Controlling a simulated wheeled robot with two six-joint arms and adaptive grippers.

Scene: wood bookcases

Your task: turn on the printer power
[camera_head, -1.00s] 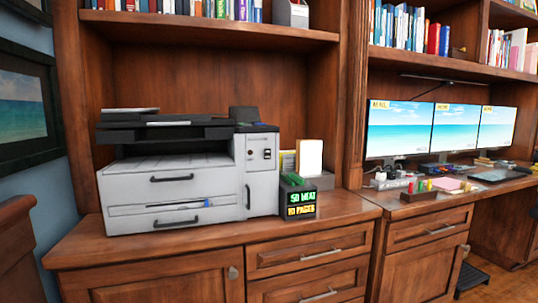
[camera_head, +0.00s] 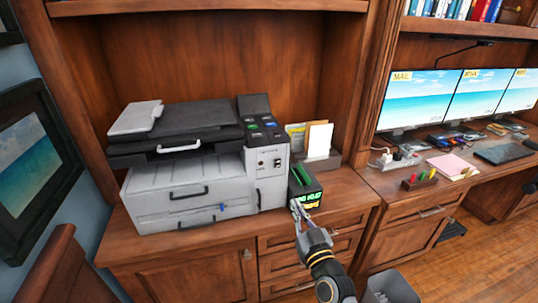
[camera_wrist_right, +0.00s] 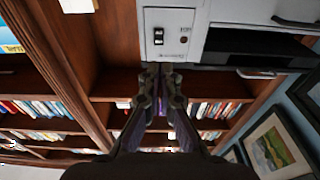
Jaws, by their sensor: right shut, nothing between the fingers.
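The white and dark grey printer (camera_head: 195,172) stands on the wooden cabinet top. Its right front column carries a small light panel (camera_head: 269,165) with a dark switch (camera_head: 277,163) on it. In the right wrist view, which looks upside down, the printer (camera_wrist_right: 235,20) is at the top, with the black switch (camera_wrist_right: 158,36) and a round red-dark part (camera_wrist_right: 183,39) beside it. My right gripper (camera_head: 297,206) is shut and empty, in front of and below the panel, apart from it. Its fingertips (camera_wrist_right: 160,70) show below the panel in the wrist view. My left gripper is not in view.
A dark box with a green lit display (camera_head: 306,190) stands right of the printer, close behind my right gripper. A paper holder (camera_head: 318,148) stands behind it. A grey bin (camera_head: 393,287) is on the floor at the lower right. Monitors (camera_head: 425,98) stand on the right desk.

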